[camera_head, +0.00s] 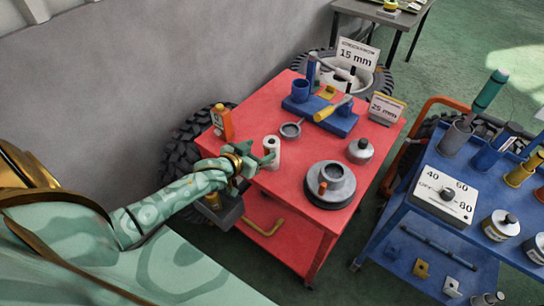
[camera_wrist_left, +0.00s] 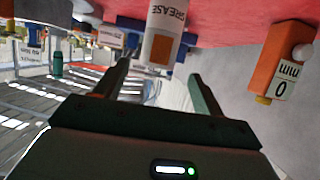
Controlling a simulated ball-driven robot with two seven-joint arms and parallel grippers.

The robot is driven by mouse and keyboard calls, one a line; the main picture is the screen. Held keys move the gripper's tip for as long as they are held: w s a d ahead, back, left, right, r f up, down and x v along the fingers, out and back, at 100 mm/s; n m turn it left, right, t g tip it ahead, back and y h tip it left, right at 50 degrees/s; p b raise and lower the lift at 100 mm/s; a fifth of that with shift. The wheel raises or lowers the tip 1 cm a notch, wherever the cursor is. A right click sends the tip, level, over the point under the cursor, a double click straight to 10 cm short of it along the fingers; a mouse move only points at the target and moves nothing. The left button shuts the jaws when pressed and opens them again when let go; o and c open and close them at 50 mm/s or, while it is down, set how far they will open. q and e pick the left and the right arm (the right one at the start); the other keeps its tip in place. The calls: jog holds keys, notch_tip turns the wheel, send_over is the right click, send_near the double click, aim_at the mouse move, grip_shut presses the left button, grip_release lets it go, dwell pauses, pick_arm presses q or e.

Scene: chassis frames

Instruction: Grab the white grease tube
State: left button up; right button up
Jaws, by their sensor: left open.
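The white grease tube (camera_head: 272,153) stands upright near the left edge of the red cart top. In the left wrist view the tube (camera_wrist_left: 164,30), marked GREASE with an orange-brown patch, shows ahead of the fingers, roughly between them. My left gripper (camera_head: 257,163) is open beside the tube, on its left in the head view. In the left wrist view the gripper's two fingers (camera_wrist_left: 160,75) are spread with nothing between them. Whether a fingertip touches the tube I cannot tell. My right gripper is not in view.
An orange bottle (camera_head: 222,123) stands left of the tube; it also shows in the left wrist view (camera_wrist_left: 282,60). A small grey pan (camera_head: 291,130), a dark round part (camera_head: 331,185) and a blue block (camera_head: 322,120) share the red cart (camera_head: 285,190). A blue cart (camera_head: 400,215) stands right.

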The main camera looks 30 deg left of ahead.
aim_at(269, 146)
pick_arm(q)
jog(key=x, duration=0.2)
jog(key=shift+w+f+b, duration=0.15)
jog(key=shift+w+b, duration=0.1)
jog(key=shift+b, duration=0.05)
jog(key=b+x, duration=0.1)
jog(key=x, duration=0.3)
jog(key=shift+d, duration=0.15)
jog(key=shift+w+f, duration=0.15)
jog(key=shift+w, duration=0.15)
jog(key=shift+s, duration=0.1)
jog(key=shift+c, duration=0.9)
jog(key=c, duration=1.3)
jog(key=shift+r, duration=0.25)
